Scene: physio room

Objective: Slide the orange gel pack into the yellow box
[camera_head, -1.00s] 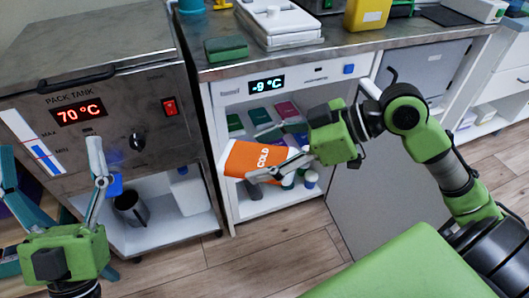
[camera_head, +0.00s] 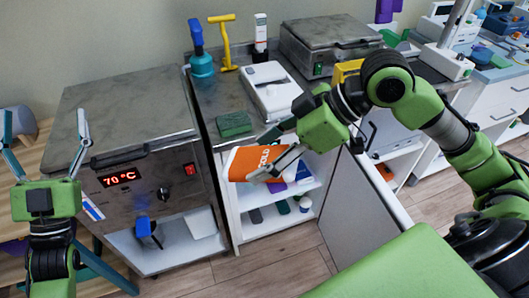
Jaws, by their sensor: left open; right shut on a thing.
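The orange gel pack (camera_head: 246,162), with "COLD" in white letters, is in the grip of my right gripper (camera_head: 264,156). It is tilted and held in front of the counter's front edge, above the open white shelves. The yellow box (camera_head: 345,69) stands on the counter behind my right arm. Only part of it shows, and its opening is hidden. The pack is apart from the box, to its left and nearer to me. My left gripper (camera_head: 44,114) is open and empty at the far left, fingers upward, beside the steel tank.
The steel pack tank (camera_head: 130,105) reads 70 °C at the left. On the counter (camera_head: 215,95) are a green pad (camera_head: 235,124), a white scale-like device (camera_head: 272,88), a teal-based tool (camera_head: 200,65), a yellow tool (camera_head: 226,45) and a steel appliance (camera_head: 330,40). A green padded surface (camera_head: 405,268) lies in front.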

